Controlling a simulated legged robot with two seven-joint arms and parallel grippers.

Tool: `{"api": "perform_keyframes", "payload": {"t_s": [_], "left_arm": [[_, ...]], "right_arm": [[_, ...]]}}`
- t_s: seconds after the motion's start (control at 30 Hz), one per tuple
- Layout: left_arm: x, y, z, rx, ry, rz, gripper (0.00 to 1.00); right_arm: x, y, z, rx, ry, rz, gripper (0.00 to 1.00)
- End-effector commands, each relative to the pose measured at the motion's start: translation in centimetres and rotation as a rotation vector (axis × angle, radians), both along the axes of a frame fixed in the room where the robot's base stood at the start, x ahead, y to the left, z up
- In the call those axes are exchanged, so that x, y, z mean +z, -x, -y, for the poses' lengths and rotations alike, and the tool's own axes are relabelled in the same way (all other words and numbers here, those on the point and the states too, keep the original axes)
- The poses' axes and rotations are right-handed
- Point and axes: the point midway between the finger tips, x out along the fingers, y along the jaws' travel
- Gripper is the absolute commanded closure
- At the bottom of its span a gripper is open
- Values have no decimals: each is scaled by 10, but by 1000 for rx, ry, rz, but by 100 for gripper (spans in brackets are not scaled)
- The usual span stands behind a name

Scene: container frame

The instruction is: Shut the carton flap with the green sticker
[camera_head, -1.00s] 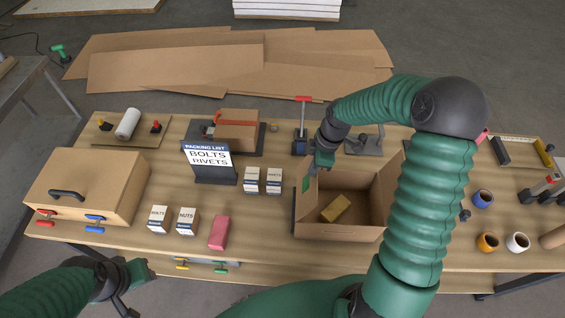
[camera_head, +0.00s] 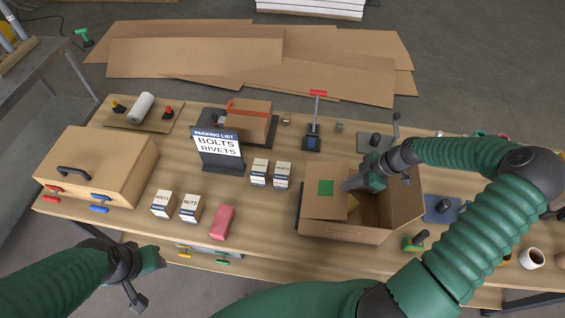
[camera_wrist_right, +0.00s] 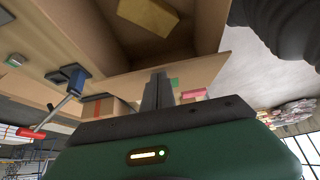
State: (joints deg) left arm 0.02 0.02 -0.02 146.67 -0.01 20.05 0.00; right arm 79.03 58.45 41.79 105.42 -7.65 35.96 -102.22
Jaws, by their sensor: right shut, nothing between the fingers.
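The open carton (camera_head: 345,232) stands on the table, right of centre in the head view. Its left flap with the green sticker (camera_head: 325,187) leans inward over the left part of the opening. My right gripper (camera_head: 348,186) is shut and empty, its tips at the flap's inner edge; contact is unclear. In the right wrist view, the shut fingers (camera_wrist_right: 158,92) stand before the flap (camera_wrist_right: 205,72), which shows a bit of green. A yellowish block (camera_wrist_right: 148,15) lies inside the carton, mostly hidden in the head view. My left gripper (camera_head: 150,260) hangs off the table's front edge, its jaws unclear.
A pink block (camera_head: 222,222) and small labelled boxes (camera_head: 190,208) stand left of the carton. A packing list sign (camera_head: 217,150) and a red-topped lever tool (camera_head: 314,125) are behind. A green-based tool (camera_head: 414,242) sits close to the carton's right front corner.

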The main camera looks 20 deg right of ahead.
Motion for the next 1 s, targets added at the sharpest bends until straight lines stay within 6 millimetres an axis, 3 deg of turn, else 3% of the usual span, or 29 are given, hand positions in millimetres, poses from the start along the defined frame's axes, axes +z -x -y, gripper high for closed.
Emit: {"api": "perform_keyframes", "payload": {"t_s": [0.3,1.0], "left_arm": [[-14,0,0,-1,0,0,64],[-16,0,0,-1,0,0,64]], "right_arm": [[-21,3,6,0,0,-2,100],[-24,3,5,1,0,-1,100]]}}
